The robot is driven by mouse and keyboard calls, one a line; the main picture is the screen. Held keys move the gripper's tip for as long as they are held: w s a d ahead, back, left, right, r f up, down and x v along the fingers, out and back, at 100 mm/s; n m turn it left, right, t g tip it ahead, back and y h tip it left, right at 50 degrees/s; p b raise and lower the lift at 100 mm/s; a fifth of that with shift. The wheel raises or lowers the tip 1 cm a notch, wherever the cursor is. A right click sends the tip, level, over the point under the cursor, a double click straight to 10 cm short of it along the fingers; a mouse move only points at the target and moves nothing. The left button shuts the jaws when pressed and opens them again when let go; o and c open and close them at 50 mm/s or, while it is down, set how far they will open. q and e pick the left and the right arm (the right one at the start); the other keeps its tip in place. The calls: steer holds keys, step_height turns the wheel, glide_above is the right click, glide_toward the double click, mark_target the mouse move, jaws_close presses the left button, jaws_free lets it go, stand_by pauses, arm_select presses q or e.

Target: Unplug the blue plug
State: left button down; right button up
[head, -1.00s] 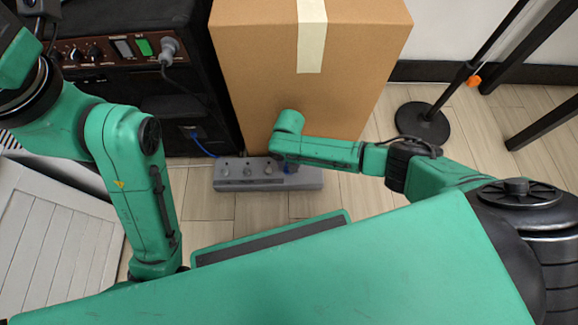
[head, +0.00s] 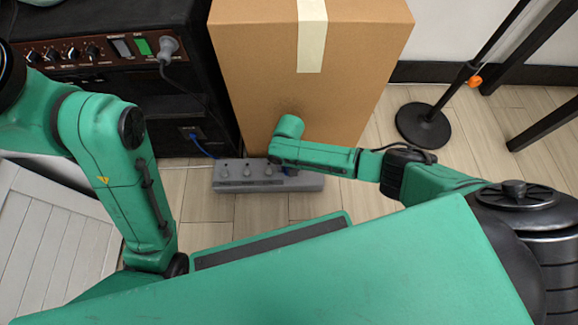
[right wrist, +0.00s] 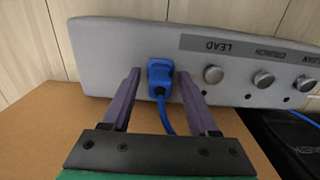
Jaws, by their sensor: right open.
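A blue cable (right wrist: 167,120) runs from the plug toward my wrist camera. My right gripper (right wrist: 159,80) is open, with one purple finger on each side of the plug and a gap showing on both sides. My right fingers are hidden there. My left arm shows at the left, but its gripper is not in view.
A cardboard box (head: 330,90) stands right behind the footswitch, close to my right wrist. A black amplifier (head: 120,85) with a grey plug (head: 168,45) is at the left. A stand's round base (head: 423,125) is at the right. Floor in front is clear.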

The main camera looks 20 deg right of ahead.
stand_by(0.7)
steer(key=shift+p, duration=0.3)
jaws_close()
stand_by(1.4)
